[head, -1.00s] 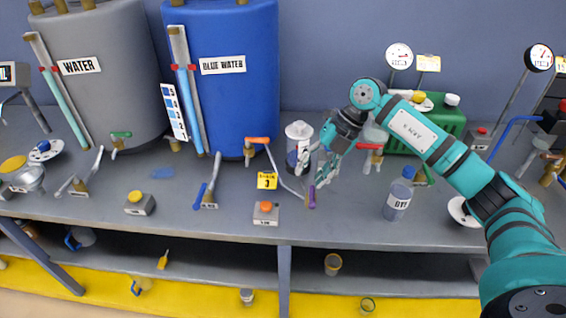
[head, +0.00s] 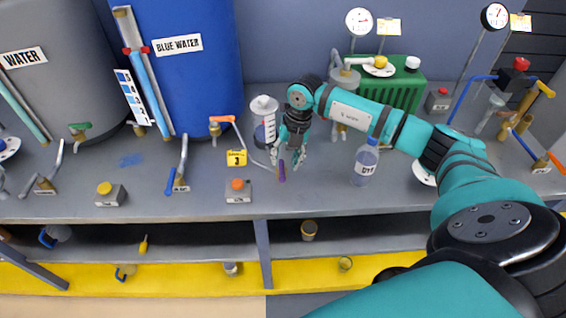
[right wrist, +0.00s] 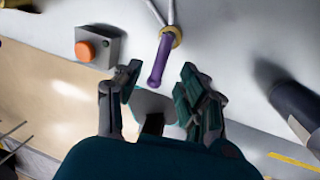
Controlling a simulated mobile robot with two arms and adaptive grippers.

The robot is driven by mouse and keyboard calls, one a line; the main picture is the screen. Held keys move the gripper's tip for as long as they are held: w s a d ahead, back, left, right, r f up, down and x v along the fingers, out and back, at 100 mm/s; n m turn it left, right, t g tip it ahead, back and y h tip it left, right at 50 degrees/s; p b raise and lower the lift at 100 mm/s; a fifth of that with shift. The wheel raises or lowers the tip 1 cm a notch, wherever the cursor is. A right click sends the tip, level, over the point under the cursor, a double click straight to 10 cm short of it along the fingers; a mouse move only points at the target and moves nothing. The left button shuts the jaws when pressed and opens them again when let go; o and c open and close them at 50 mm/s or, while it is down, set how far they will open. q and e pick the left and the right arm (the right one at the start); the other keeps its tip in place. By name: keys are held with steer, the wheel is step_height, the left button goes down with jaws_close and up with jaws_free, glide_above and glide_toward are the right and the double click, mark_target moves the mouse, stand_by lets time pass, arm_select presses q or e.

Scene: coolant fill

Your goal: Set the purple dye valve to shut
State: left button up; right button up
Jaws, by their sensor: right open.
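The purple dye valve handle (head: 281,172) is a short purple grip at the end of a thin grey lever, near the front of the bench. It also shows in the right wrist view (right wrist: 158,60), pointing toward my gripper. My right gripper (head: 287,163) is open, with its fingers pointing down at the handle. In the right wrist view the two fingertips (right wrist: 160,76) stand on either side of the handle's end, with gaps on both sides. Whether the handle is fully between the fingers in depth is unclear. My left gripper is not in view.
A box with an orange button (head: 238,190) stands left of the handle. A yellow tag (head: 236,158) and an orange-handled valve (head: 222,124) are behind it. A clear cylinder (head: 265,112) stands behind my gripper. A labelled bottle (head: 365,162) stands to the right.

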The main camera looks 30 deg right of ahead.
mark_target(282, 169)
steer(key=shift+w+a+f, duration=0.1)
steer(key=shift+a+f, duration=0.05)
steer(key=shift+f, duration=0.75)
steer(key=shift+w+a+f, duration=0.1)
steer(key=shift+f, duration=0.8)
jaws_close()
